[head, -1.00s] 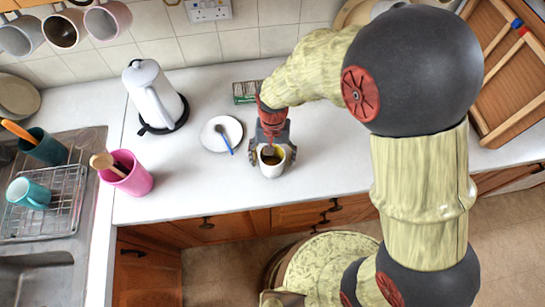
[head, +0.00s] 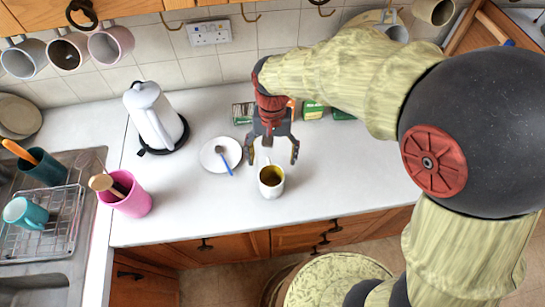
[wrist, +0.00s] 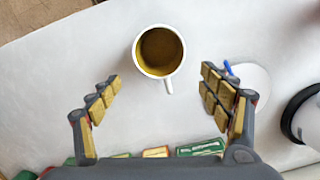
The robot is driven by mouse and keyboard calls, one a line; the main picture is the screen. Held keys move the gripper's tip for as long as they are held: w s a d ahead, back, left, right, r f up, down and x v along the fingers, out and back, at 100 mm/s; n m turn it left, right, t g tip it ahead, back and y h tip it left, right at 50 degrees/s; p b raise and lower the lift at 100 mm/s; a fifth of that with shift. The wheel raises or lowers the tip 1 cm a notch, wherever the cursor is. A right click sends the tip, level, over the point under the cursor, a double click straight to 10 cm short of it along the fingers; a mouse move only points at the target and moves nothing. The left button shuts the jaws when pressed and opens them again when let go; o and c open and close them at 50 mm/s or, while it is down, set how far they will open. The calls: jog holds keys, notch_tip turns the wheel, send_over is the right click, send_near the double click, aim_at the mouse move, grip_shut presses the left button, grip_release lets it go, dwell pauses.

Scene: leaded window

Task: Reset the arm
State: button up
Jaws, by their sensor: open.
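My gripper (head: 272,150) is open and empty above the white counter, just behind and above a white mug. The white mug (head: 271,183) stands upright on the counter and holds a yellow-brown liquid. In the wrist view the mug (wrist: 160,52) lies beyond the spread fingers of my gripper (wrist: 162,84), with clear space between them and its handle pointing toward my gripper.
A saucer (head: 208,156) with a blue-handled spoon (head: 223,158) lies left of the mug. A white kettle (head: 155,115), a pink utensil pot (head: 133,200) and the sink stand further left. Green boxes (head: 313,110) stand behind my gripper. Mugs hang above; the counter to the right is clear.

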jog(key=shift+r, duration=0.2)
jog(key=s+d+r+t, duration=0.3)
jog(key=s+d+r, duration=0.2)
jog(key=d, duration=0.6)
jog(key=s+d+r+t+b, duration=0.1)
jog(key=s+d+r+t, duration=0.3)
jog(key=d+r, duration=0.6)
jog(key=shift+s+d+r, duration=0.25)
jog(key=shift+s+d, duration=0.65)
